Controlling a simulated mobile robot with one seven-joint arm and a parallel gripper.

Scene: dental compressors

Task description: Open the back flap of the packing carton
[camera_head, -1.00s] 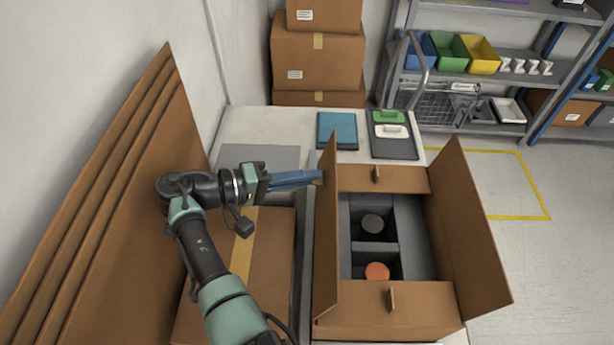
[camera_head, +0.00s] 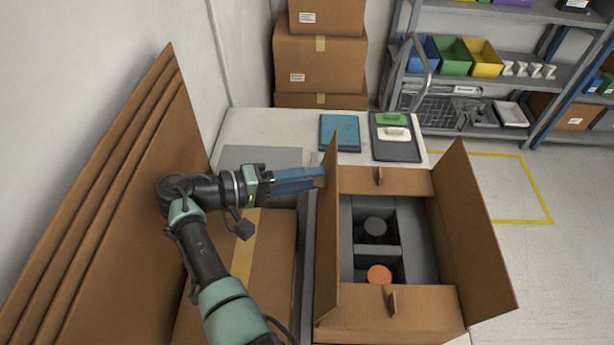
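The packing carton (camera_head: 440,322) stands open at the right of the work surface. Its left flap (camera_head: 327,240) and right flap (camera_head: 473,235) stand up. The back flap (camera_head: 410,182) lies inward, roughly level, over the back edge of the opening, with a small upright tab (camera_head: 379,176) on it. The front flap (camera_head: 350,305) lies the same way and has a similar tab (camera_head: 392,300). My gripper (camera_head: 322,177) reaches in from the left, its blue fingers level and pointing right. The fingertips are at the left flap's outer side near its back end; contact and finger gap are unclear.
Inside the carton, grey dividers hold a dark round item (camera_head: 375,229) and an orange-topped one (camera_head: 379,273). A taped closed carton (camera_head: 225,300) lies below my arm. Flat cardboard sheets (camera_head: 110,200) lean at left. A blue pad (camera_head: 339,132) and dark tray (camera_head: 395,152) lie behind.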

